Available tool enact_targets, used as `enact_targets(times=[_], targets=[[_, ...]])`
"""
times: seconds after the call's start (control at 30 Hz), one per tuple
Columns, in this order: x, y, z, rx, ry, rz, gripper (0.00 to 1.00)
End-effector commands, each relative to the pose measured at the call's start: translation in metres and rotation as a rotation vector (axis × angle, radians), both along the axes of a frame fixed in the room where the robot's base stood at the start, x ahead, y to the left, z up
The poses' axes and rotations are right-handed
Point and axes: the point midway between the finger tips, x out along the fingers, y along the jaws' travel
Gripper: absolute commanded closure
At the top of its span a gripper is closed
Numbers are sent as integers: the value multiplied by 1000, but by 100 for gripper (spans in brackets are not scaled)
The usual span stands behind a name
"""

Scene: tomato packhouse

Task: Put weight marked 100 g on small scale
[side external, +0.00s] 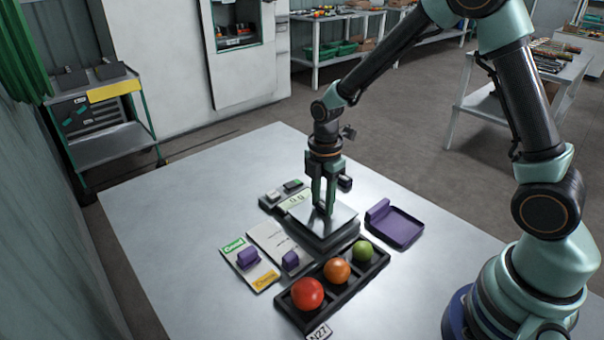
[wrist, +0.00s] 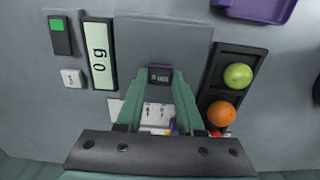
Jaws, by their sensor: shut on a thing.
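The small scale has a flat grey plate (side external: 338,223), which also fills the top middle of the wrist view (wrist: 140,35). Its display (wrist: 99,54) reads 0 g. My gripper (side external: 322,209) points down over the plate. In the wrist view its green fingers (wrist: 160,76) are shut on a small dark weight (wrist: 160,75) with a pale marking, too small to read surely. The weight overlaps the plate in that view; I cannot tell whether it touches. In the side view the fingers hide most of it.
A black tray (side external: 333,293) in front of the scale holds a red, an orange and a green tomato. A purple tray (side external: 405,232) lies to the right. Purple blocks (side external: 248,258) stand on cards at the left. The table's far left is clear.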

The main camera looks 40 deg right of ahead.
Motion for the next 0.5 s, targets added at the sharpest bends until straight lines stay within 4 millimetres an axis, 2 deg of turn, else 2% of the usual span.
enact_targets(times=[0.13, 0.17, 0.2, 0.23, 0.5], targets=[[0, 0, -2, 0, 0, 0, 100], [0, 0, -3, 0, 0, 0, 60], [0, 0, -2, 0, 0, 0, 44], [0, 0, -2, 0, 0, 0, 33], [0, 0, -2, 0, 0, 0, 33]])
